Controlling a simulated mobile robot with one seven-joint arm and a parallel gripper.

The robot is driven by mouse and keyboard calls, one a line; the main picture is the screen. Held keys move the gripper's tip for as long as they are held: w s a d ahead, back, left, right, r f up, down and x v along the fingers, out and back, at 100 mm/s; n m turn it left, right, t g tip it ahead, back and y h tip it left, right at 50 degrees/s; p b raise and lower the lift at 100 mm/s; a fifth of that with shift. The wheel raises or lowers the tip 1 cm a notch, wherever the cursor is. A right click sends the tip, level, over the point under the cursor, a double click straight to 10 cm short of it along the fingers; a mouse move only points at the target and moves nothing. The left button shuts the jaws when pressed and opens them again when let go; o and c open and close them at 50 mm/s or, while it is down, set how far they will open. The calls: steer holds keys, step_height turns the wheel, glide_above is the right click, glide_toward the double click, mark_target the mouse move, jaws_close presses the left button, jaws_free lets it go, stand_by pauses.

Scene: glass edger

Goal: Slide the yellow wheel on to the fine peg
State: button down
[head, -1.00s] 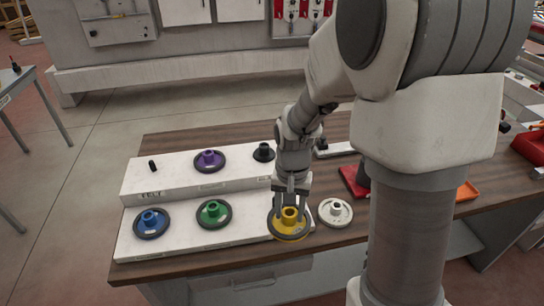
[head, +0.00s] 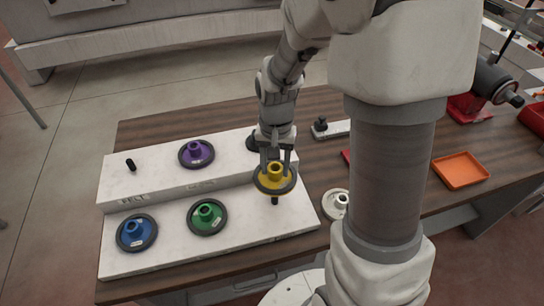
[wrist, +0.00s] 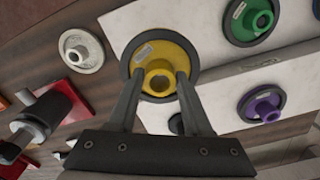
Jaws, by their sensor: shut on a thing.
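The yellow wheel (head: 275,182), with a dark rim and a raised hub, is held by my gripper (head: 276,164), whose fingers are shut on the hub. In the head view it hangs above the lower step at the right end of the white stepped stand (head: 165,250), roughly level. A short dark peg (head: 274,200) shows just below the wheel. Another bare black peg (head: 130,165) stands at the left end of the upper step. In the wrist view the yellow wheel (wrist: 184,58) sits between the fingertips (wrist: 160,78).
Blue (head: 137,233) and green (head: 207,217) wheels sit on the lower step. A white wheel (head: 334,204) lies on the table right of the stand. An orange tray (head: 460,170) is farther right.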

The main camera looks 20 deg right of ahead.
mark_target(275, 181)
stand_by(0.5)
steer(key=shift+f, duration=0.1)
steer(key=shift+f+b, duration=2.5)
steer(key=shift+f, duration=0.4)
steer(key=shift+f+b, duration=2.05)
steer(key=shift+f, duration=0.4)
steer(key=shift+c, duration=1.4)
jaws_free()
steer(key=shift+r, duration=0.1)
step_height(275, 181, up, 17)
steer(key=p, duration=0.1)
steer(key=shift+r+p, duration=0.2)
steer(key=shift+p, duration=0.2)
steer(key=shift+s, duration=0.1)
